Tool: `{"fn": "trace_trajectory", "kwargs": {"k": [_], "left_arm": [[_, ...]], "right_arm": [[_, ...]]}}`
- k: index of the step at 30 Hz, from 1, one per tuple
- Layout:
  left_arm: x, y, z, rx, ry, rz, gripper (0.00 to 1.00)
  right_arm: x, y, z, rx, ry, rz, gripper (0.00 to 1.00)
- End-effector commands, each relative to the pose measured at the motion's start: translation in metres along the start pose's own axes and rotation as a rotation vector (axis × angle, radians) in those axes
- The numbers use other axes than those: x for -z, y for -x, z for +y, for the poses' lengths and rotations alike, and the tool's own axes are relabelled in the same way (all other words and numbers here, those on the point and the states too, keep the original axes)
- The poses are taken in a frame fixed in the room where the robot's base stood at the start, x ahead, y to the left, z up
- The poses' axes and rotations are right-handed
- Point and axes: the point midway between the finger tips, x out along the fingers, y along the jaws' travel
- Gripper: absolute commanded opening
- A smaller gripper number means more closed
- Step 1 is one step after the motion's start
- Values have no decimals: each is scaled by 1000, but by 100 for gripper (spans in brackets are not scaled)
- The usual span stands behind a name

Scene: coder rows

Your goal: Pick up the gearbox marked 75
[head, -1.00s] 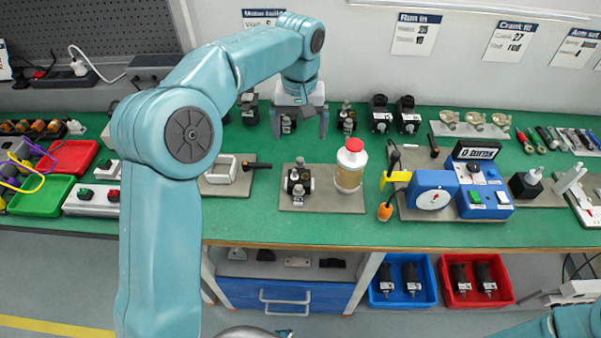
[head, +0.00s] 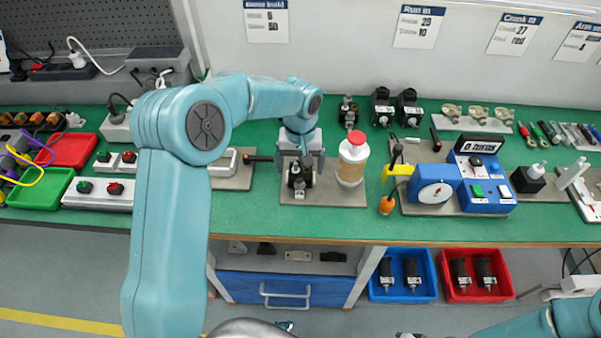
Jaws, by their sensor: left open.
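My left gripper (head: 302,168) is open and points down over the grey mat (head: 325,197) at the middle of the green bench. A small black and metal unit (head: 299,181) sits on that mat, right under and partly between the fingers; whether they touch it I cannot tell. A similar black and metal unit (head: 348,112) stands at the back of the bench, right of my left arm. No mark 75 can be read on either, so I cannot tell which gearbox bears it. My left arm hides part of the bench's back.
A white bottle with a red cap (head: 352,160) stands close right of the gripper. Two black motors (head: 382,107) stand behind it. A blue test device (head: 435,186) is further right.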

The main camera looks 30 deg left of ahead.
Motion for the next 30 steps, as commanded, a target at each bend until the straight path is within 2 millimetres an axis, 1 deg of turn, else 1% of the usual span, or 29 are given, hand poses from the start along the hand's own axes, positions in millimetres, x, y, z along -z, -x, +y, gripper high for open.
{"fn": "trace_trajectory", "kwargs": {"k": [1,3,11,12,14,15,17,18,26,30], "left_arm": [[0,-7,0,1,1,-2,94],[1,-13,0,0,1,0,94],[2,-16,0,-1,1,2,94],[2,-16,0,-1,1,2,81],[2,-16,0,-1,1,2,61],[2,-16,0,-1,1,2,48],[2,-15,0,-1,1,2,28],[2,-15,0,-1,1,2,17],[2,-13,0,-1,1,3,17],[2,-4,0,-1,1,4,17]], "right_arm": [[0,0,0,0,0,0,0],[0,0,0,0,0,0,0],[0,0,0,0,0,0,0],[0,0,0,0,0,0,0],[0,0,0,0,0,0,0],[0,0,0,0,0,0,0],[0,0,0,0,0,0,0],[0,0,0,0,0,0,0],[0,0,0,0,0,0,0],[0,1,0,0,0,0,0]]}}
